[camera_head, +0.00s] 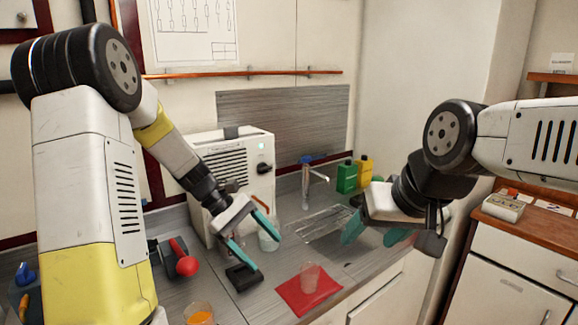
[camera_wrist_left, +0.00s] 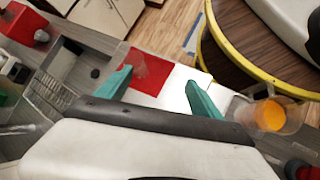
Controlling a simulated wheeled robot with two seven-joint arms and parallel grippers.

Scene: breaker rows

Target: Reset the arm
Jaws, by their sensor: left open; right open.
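My left gripper (camera_head: 257,243) reaches in from the left over the counter, in front of the white machine (camera_head: 205,165). The tip of one right finger is partly hidden by the gripper body.
A clear cup (camera_head: 309,277) stands on a red mat (camera_head: 296,297).

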